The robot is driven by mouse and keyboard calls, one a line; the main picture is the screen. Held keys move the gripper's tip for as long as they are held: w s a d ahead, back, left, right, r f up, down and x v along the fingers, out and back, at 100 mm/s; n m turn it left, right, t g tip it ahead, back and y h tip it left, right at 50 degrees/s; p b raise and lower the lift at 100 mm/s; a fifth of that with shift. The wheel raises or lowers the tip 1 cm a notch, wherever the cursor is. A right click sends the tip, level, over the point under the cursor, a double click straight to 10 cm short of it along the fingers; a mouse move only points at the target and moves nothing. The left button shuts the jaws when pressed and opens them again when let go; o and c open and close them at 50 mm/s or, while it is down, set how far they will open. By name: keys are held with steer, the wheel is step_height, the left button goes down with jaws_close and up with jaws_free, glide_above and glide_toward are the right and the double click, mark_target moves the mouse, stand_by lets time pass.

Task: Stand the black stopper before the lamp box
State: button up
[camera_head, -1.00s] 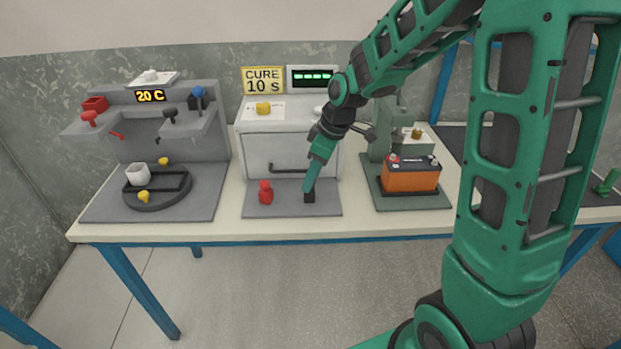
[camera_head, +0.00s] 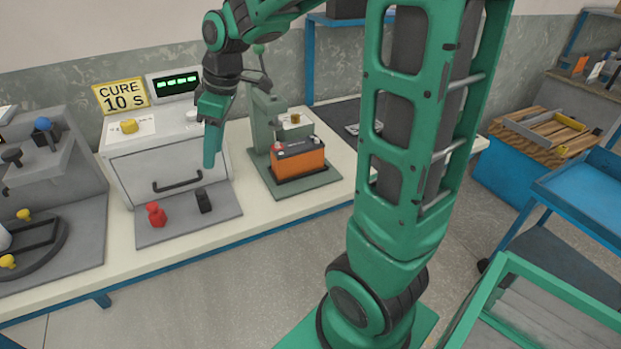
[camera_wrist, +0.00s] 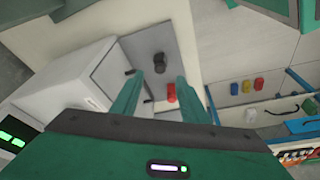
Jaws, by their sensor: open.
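The black stopper (camera_head: 203,200) stands upright on the grey mat (camera_head: 180,221) in front of the white lamp box (camera_head: 150,160), to the right of the red stopper (camera_head: 156,214). In the wrist view the black stopper (camera_wrist: 160,62) shows beyond the fingertips, with the red stopper (camera_wrist: 171,93) between the fingers in the picture. My gripper (camera_head: 209,165) hangs above and behind the black stopper in the picture, apart from it. In the wrist view my gripper (camera_wrist: 160,77) is open and empty, its two green fingers spread.
A yellow stopper (camera_head: 129,126) lies on a white card on top of the lamp box. An orange battery (camera_head: 298,160) stands on a green-grey plate at the right, beside a green press. A grey station (camera_head: 62,190) is at the left.

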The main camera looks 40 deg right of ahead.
steer(key=s+d+f+m, duration=0.1)
steer(key=s+d+m, duration=0.3)
steer(key=s, duration=0.5)
steer(key=s+d+f+m+g+h, duration=0.1)
steer(key=s+d+m, duration=0.3)
steer(key=s, duration=0.5)
steer(key=s+d+f+m+g+h, duration=0.1)
steer(key=s+d+m, duration=0.4)
steer(key=s+m, duration=0.2)
steer(key=shift+s+f, duration=0.2)
steer(key=shift+s, duration=1)
steer(key=shift+w+f, duration=0.25)
steer(key=shift+w, duration=0.4)
steer(key=shift+c, duration=0.3)
